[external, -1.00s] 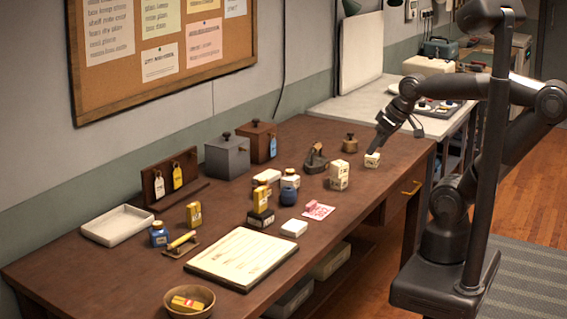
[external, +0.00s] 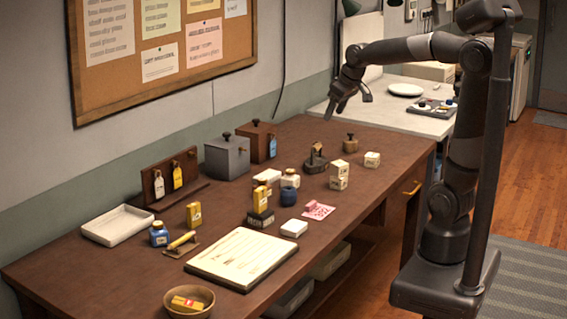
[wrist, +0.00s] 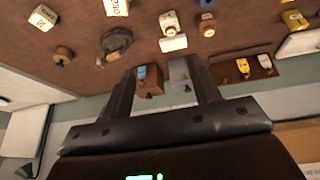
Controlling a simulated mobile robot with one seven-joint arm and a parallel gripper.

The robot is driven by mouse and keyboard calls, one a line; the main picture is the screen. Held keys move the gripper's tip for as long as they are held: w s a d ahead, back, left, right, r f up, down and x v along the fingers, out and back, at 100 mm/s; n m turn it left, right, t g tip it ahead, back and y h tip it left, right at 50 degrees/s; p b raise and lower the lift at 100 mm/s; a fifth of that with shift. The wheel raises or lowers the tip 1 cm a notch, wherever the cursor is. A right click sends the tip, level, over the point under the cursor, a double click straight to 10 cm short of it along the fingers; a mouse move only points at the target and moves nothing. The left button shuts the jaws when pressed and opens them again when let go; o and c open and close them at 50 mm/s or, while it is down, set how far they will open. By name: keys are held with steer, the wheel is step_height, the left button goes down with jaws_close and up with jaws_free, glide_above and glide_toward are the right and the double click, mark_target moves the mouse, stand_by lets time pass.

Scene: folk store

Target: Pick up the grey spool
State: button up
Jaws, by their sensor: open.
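I cannot make out a clearly grey spool in either view. A dark grey curved object, which looks like a tape dispenser (external: 315,160), stands near the back of the brown desk; it also shows in the wrist view (wrist: 116,43). A small brown round piece with a knob (external: 350,144) stands right of it; the wrist view shows it too (wrist: 62,55). My gripper (external: 347,108) is open and empty, raised above the back of the desk. In the wrist view, its fingers (wrist: 164,78) are spread, with no object between them.
A grey knobbed box (external: 227,158) and a brown box (external: 257,141) stand along the wall. Stacked cream boxes (external: 339,176), a single cream block (external: 372,160) and a blue jar (external: 289,189) stand nearby. The desk's front right area is clear.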

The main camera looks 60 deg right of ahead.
steer(key=w+d+f, duration=0.3)
steer(key=w+d, duration=0.4)
steer(key=d, duration=0.1)
steer(key=w+d+f, duration=0.3)
steer(key=w+d, duration=0.4)
steer(key=w+d+f+m, duration=0.1)
steer(key=w+d+f, duration=0.2)
steer(key=d+f, duration=0.45)
steer(key=w+d+f+m, duration=0.1)
steer(key=w+d+f, duration=0.3)
steer(key=d, duration=0.6)
steer(key=shift+g, duration=0.3)
steer(key=x, duration=1)
steer(key=shift+s, duration=0.1)
steer(key=shift+c, duration=0.3)
steer(key=c, duration=1)
steer(key=shift+r, duration=0.1)
